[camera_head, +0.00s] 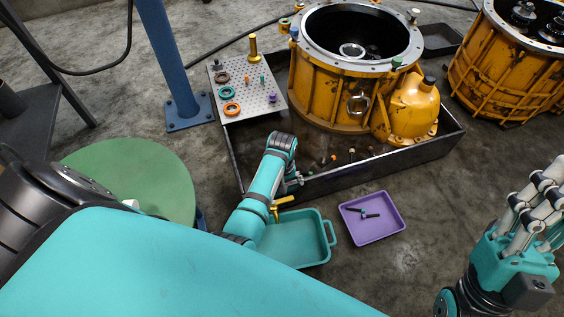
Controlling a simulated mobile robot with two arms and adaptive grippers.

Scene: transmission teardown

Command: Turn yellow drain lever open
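The yellow drain lever (282,202) is small and sits low at the near side of the dark metal tray, just above the teal bin (300,246). My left gripper (292,183) is beside the lever, slightly above it in the picture. It is small and partly hidden by my arm, so I cannot tell whether it touches the lever or how far its fingers are apart. My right gripper (540,195) is at the right edge, far from the lever, with its grey fingers pointing up. Nothing shows in it, and its finger opening is unclear.
A yellow transmission housing (327,95) stands in the dark tray (400,165). A perforated plate (250,98) with rings and pins lies at its left. A purple tray (375,228) holds small dark parts. A green round top (140,170) and a blue post (172,65) stand left. Floor right of the purple tray is clear.

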